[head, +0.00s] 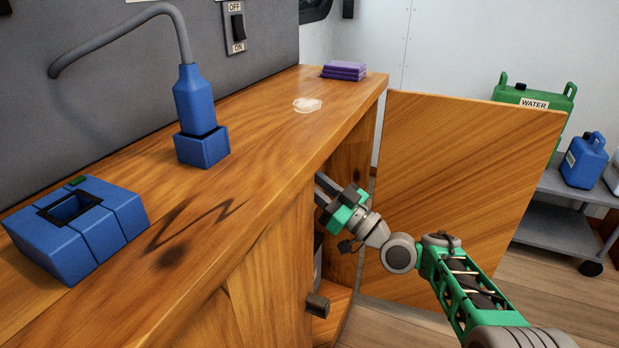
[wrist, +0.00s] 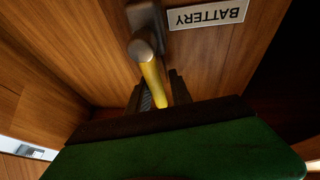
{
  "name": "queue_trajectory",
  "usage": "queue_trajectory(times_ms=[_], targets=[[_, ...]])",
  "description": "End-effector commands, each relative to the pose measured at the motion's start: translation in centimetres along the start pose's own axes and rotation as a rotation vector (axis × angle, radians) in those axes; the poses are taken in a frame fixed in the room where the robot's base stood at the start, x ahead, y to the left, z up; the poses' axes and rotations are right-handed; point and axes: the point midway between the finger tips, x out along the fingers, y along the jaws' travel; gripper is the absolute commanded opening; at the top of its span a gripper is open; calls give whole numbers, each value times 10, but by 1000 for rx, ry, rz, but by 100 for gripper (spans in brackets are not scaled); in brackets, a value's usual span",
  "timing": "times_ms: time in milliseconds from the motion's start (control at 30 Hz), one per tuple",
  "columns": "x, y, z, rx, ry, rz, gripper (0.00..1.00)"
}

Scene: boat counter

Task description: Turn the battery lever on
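The battery lever (wrist: 153,82) shows in the wrist view as a yellow handle on a grey pivot (wrist: 144,45), fixed to a wooden panel. A BATTERY label (wrist: 207,14), upside down in this view, is beside the pivot. My gripper (wrist: 160,92) has its dark fingers apart, one on each side of the yellow handle. I cannot tell whether they touch it. In the head view my gripper (head: 324,188) reaches into the open cabinet under the counter. The cabinet's edge partly hides the fingers there, and the lever is out of sight.
The open cabinet door (head: 465,190) stands to the right of my gripper. The wooden counter edge (head: 290,165) is above and left of it.

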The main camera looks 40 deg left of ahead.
Motion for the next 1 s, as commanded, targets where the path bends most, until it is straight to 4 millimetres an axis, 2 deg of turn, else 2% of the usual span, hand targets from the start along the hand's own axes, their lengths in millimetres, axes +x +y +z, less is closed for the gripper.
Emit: queue_trajectory(times_ms=[167, 467, 567, 700, 1000], targets=[[-2, 3, -1, -2, 0, 5, 39], [-7, 4, -2, -3, 0, 8, 39], [-21, 4, -2, 0, -1, 10, 39], [-56, 4, 1, -4, 1, 9, 39], [-74, 3, -1, -3, 1, 4, 39]])
